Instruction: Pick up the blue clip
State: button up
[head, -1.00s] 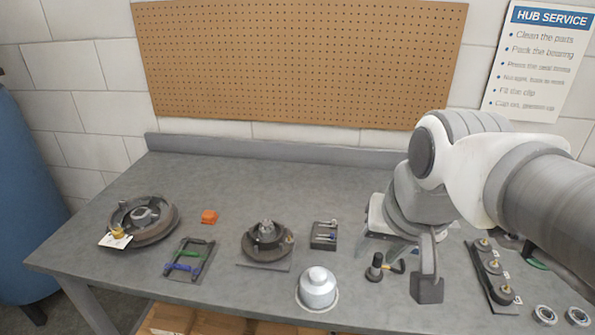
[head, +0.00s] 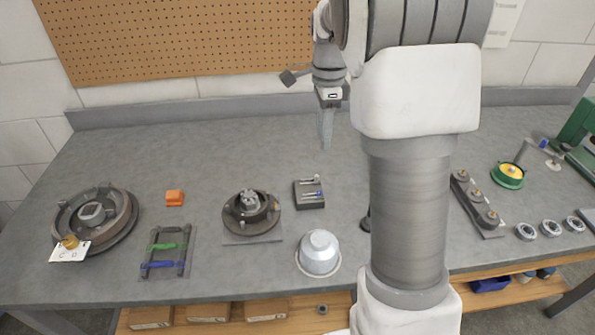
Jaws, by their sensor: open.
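A long bar that looks blue (head: 161,265) lies across the front of a small dark rack (head: 186,250) at the left of the bench, with a green bar (head: 161,247) behind it; this looks like the blue clip. A small blue-ended piece (head: 318,191) also shows on a dark block (head: 308,201) near the middle, too small to make out well. My gripper (head: 326,140) is open and empty, pointing down over the back of the bench, behind the dark block and well to the right of the rack. Its fingers overlap in this view.
A hub assembly (head: 252,212) stands between rack and dark block. A large drum (head: 95,222) with a white tag, an orange block (head: 175,198) and a silver cap (head: 319,252) stand around. At right are a bearing holder (head: 475,203) and several rings. The bench's back is clear.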

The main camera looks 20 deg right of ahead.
jog(key=b, duration=0.2)
send_over(318, 190)
jog(key=f, duration=1.1)
jog(key=shift+d+f, duration=0.3)
jog(key=shift+f, duration=0.05)
jog(key=shift+a+f, duration=0.15)
jog(key=shift+f, duration=1.35)
jog(key=shift+a+f, duration=0.15)
jog(key=shift+f, duration=1.35)
jog(key=shift+c, duration=0.2)
grip_shut()
